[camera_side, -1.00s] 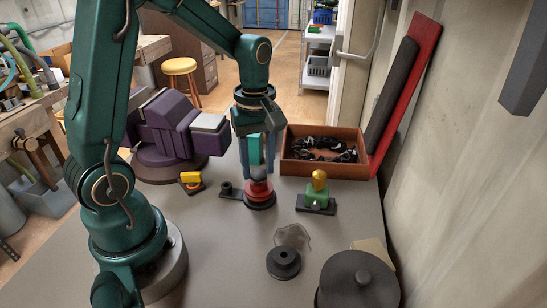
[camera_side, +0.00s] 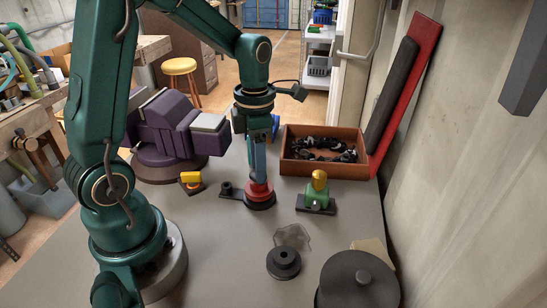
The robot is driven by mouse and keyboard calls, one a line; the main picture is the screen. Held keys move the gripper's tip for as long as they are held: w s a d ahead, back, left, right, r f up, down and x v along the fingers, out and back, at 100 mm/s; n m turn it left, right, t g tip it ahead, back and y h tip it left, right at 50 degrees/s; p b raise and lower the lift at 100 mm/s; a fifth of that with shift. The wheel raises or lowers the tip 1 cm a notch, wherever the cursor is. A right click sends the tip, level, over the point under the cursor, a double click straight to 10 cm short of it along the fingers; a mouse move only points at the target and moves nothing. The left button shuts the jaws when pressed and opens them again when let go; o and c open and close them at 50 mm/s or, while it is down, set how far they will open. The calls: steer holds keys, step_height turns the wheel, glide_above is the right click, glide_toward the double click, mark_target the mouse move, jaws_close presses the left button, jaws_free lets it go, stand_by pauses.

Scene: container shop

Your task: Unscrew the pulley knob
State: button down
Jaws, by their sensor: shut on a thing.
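The pulley knob is a red knob (camera_side: 259,187) on a round black base (camera_side: 260,202) with a flat dark arm reaching left, on the grey table. My gripper (camera_side: 259,178) points straight down over it. Its blue-grey fingers are shut on the red knob, one finger in front of the other in this view. The fingers hide the knob's top. The knob appears seated on its base; I cannot see any gap or thread.
A green block with a yellow knob (camera_side: 319,181) stands right, and a small yellow-topped part (camera_side: 190,178) left. A brown box of dark parts (camera_side: 326,168) and a purple vise (camera_side: 172,128) stand behind.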

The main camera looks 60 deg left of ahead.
steer(key=shift+r, duration=0.1)
stand_by(0.3)
steer(key=shift+r, duration=2.7)
